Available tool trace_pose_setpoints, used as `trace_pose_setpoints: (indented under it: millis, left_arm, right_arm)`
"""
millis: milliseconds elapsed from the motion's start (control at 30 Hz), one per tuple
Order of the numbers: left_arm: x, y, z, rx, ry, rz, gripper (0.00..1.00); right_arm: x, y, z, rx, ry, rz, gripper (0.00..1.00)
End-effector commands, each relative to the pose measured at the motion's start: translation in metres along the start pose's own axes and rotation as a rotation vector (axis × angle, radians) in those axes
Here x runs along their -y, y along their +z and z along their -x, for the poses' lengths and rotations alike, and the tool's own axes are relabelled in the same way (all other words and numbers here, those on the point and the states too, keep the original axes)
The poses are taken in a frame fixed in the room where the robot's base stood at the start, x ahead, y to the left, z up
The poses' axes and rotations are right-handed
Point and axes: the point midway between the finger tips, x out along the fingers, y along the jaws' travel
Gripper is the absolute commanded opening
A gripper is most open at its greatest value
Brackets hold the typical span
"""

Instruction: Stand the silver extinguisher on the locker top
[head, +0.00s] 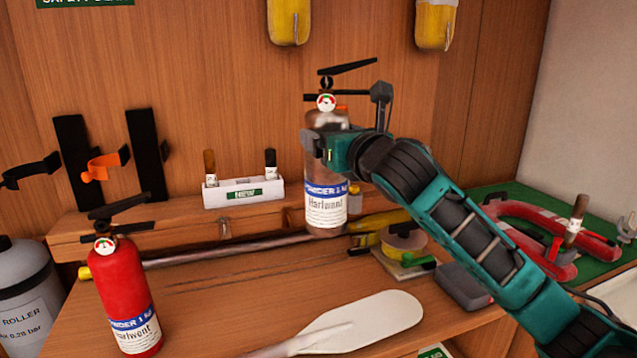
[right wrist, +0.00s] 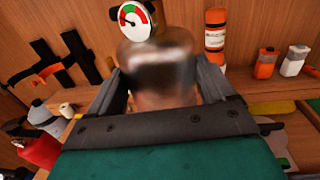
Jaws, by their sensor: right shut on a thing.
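The silver extinguisher (head: 325,185), with a blue-and-white label, a gauge and black levers, is upright near the middle of the head view. My right gripper (head: 326,143) is shut around its upper body. In the right wrist view, the silver body (right wrist: 160,60) sits between both fingers, with the gauge above. Its base overlaps the front of a raised wooden ledge (head: 180,222) that has a latch; I cannot tell whether it touches anything. Below lies a wider wooden top (head: 220,300). Which surface is the locker top is unclear. My left gripper is not in view.
A red extinguisher (head: 125,295) stands at the left front. A white paddle (head: 365,322) and a long pole (head: 235,248) lie on the wooden top. A white holder (head: 243,193) sits on the ledge. A yellow reel (head: 403,243) and a grey box (head: 465,287) are to the right.

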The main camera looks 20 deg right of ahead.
Motion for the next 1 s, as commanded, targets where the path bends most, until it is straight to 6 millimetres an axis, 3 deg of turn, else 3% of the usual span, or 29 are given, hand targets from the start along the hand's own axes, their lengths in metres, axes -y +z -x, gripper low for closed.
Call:
trace_pose_setpoints:
  millis: [133,700,1000]
  left_arm:
    - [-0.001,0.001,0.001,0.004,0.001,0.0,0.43]
    - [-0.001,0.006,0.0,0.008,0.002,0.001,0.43]
    - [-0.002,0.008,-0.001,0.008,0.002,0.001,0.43]
  right_arm:
    - [-0.001,-0.015,0.001,0.013,0.002,-0.002,0.0]
    - [-0.001,-0.127,0.001,0.017,0.002,-0.003,0.0]
    - [-0.001,-0.147,0.0,0.022,0.002,0.001,0.0]
